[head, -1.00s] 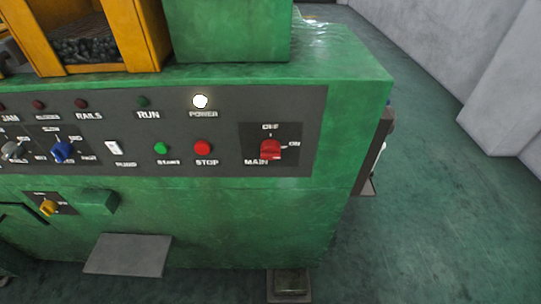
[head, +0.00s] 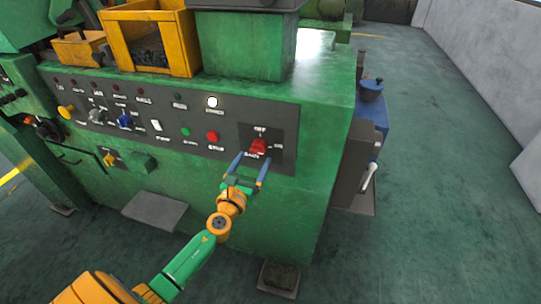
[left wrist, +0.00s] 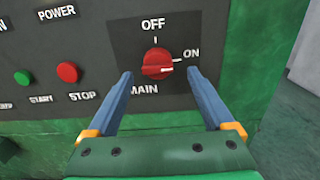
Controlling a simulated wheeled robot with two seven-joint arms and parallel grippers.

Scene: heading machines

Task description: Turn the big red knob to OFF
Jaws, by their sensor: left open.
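The big red knob (head: 258,147) sits on a dark square plate marked OFF, ON and MAIN, at the right end of the machine's panel. In the left wrist view the knob (left wrist: 157,64) has its white mark toward ON, at the right; OFF is above it. My left gripper (head: 251,168) is open, its two blue fingers reaching toward the plate. In the left wrist view the fingertips (left wrist: 160,74) stand on either side of the knob, apart from it, with nothing between them touching. My right gripper is not in view.
A blue container (head: 371,90) and a lever (head: 369,177) are at the machine's right side. The floor at right is clear.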

